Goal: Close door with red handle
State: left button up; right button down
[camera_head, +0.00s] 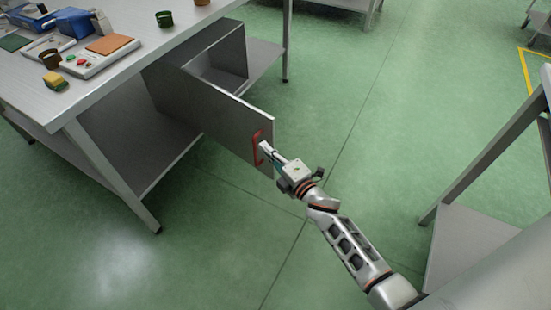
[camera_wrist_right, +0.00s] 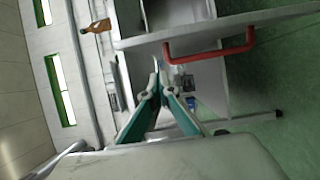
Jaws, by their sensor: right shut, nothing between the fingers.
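The grey cabinet door (camera_head: 225,108) stands open under the table and sticks out from the cabinet (camera_head: 220,62). Its red handle (camera_head: 257,148) is near the free end. My right gripper (camera_head: 268,151) is at that end, right beside the handle. In the right wrist view the fingertips (camera_wrist_right: 160,78) meet, shut and empty. The red handle (camera_wrist_right: 210,53) shows above and right of them there, not between them; I cannot tell if they touch the door. My left gripper is in neither view.
The metal table (camera_head: 90,92) carries a blue device (camera_head: 72,22), dark cups and a small panel with buttons. Its legs (camera_head: 110,175) stand near the door. A grey metal frame (camera_head: 485,150) is at the right. Green floor between is clear.

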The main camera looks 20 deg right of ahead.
aim_at(274, 141)
jog(key=shift+w+d, duration=0.6)
jog(key=shift+d, duration=0.3)
jog(key=shift+w+d, duration=0.55)
jog(key=shift+d, duration=0.3)
